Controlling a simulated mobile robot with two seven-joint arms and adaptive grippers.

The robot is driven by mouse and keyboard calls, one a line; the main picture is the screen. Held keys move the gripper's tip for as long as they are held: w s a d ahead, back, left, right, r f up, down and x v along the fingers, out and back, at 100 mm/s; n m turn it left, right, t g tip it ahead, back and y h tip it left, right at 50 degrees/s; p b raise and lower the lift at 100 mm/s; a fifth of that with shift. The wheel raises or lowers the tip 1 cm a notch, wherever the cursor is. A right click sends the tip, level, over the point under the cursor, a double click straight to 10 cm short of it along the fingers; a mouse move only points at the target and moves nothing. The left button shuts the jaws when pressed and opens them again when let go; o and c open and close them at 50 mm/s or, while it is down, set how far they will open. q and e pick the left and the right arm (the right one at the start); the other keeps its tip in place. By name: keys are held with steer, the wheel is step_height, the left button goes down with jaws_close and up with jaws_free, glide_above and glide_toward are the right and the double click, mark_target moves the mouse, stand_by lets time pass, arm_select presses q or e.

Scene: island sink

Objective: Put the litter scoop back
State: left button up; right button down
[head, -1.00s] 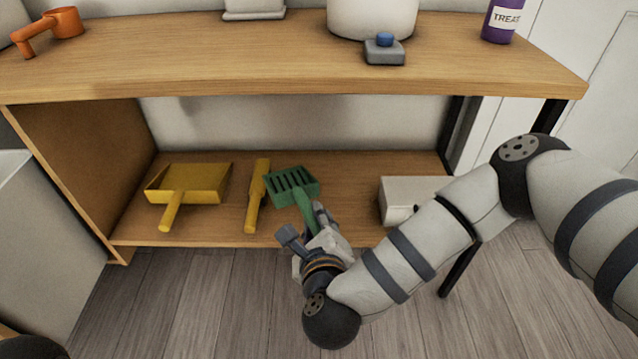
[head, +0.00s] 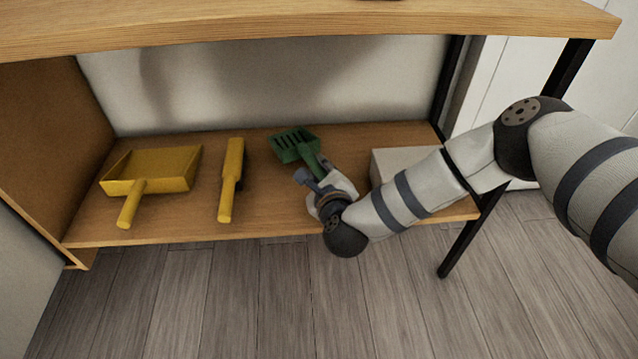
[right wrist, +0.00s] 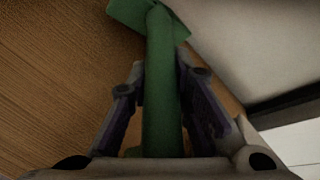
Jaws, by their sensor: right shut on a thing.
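The green litter scoop (head: 294,146) has a slotted head and a straight handle. It is over the lower shelf (head: 270,205), with its head toward the back; I cannot tell whether it touches the board. My right gripper (head: 324,180) is shut on its handle. In the right wrist view the scoop handle (right wrist: 162,90) runs between the two fingers of the gripper (right wrist: 165,105), with the scoop head at the top. My left gripper is not in view.
A yellow dustpan (head: 165,170) and a yellow brush (head: 231,180) lie on the shelf to the left. A pale box (head: 400,163) stands right of the scoop, partly behind my arm. The upper board (head: 250,28) overhangs the shelf. Bare shelf lies between brush and scoop.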

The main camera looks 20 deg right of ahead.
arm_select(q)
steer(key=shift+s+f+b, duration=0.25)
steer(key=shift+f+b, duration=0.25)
arm_select(e)
steer(key=shift+a+f, duration=0.1)
steer(key=shift+f, duration=1.75)
steer(key=c, duration=1.5)
jaws_free()
steer(key=shift+s, duration=0.1)
steer(key=shift+o, duration=0.2)
